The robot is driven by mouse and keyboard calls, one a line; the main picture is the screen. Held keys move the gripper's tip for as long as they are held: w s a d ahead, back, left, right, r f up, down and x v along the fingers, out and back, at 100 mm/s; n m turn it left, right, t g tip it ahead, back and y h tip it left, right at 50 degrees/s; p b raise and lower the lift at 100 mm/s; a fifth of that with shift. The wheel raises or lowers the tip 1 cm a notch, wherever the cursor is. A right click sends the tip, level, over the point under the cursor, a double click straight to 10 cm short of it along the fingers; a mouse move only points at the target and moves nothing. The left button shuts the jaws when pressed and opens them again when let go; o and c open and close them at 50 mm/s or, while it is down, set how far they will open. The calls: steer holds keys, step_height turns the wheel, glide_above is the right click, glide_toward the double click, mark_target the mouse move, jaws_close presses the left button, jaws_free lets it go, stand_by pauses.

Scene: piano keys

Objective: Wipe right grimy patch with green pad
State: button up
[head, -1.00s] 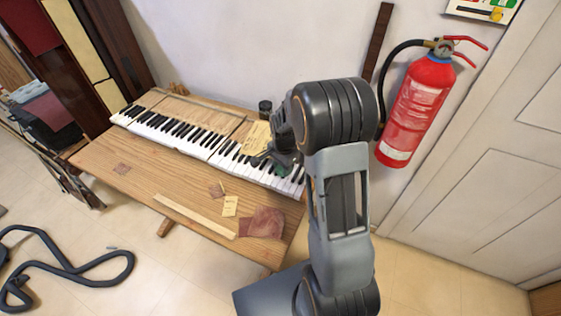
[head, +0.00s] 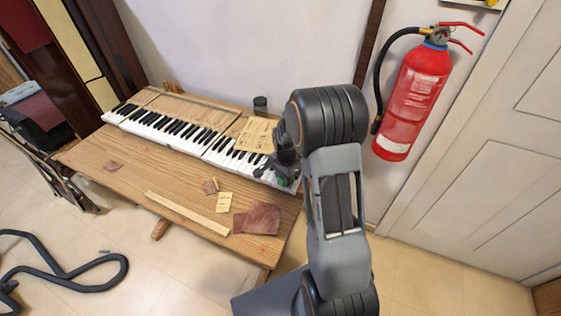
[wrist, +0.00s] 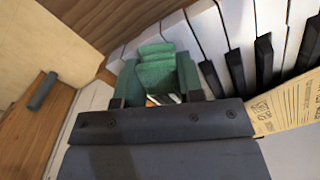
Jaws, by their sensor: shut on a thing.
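The piano keyboard (head: 170,128) lies along the back of the wooden table. My gripper (wrist: 157,82) is over the keyboard's right end, its fingers shut on the green pad (wrist: 156,68). In the wrist view the pad sits between the two green-faced fingers, over the white keys (wrist: 206,38). I cannot tell whether the pad touches them. In the head view my arm and wrist hide much of the right end of the keys. I cannot make out the right grimy patch in either view.
A yellowed paper (head: 257,134) lies on the keys left of my gripper. A dark jar (head: 260,105) stands behind. Reddish cloth pieces (head: 262,219), a card (head: 223,201) and a wooden strip (head: 187,215) lie on the table (head: 110,185). A fire extinguisher (head: 412,100) hangs at right.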

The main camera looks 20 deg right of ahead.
steer(key=shift+s+d, duration=0.55)
steer(key=shift+d, duration=0.05)
steer(key=shift+s, duration=0.2)
steer(key=shift+w+a, duration=0.95)
steer(key=shift+w, duration=0.15)
steer(key=shift+w+a+r, duration=0.15)
steer(key=shift+w+a, duration=0.05)
steer(key=shift+a, duration=0.05)
steer(key=shift+w+a+f, duration=0.2)
steer(key=shift+w+a, duration=0.05)
step_height(320, 180, up, 4)
steer(key=shift+s+d+f+p, duration=0.1)
steer(key=shift+p, duration=0.95)
steer(key=shift+r+p, duration=0.55)
steer(key=shift+r, duration=0.2)
step_height(320, 180, up, 3)
steer(key=shift+r+p, duration=0.1)
steer(key=shift+p, duration=0.9)
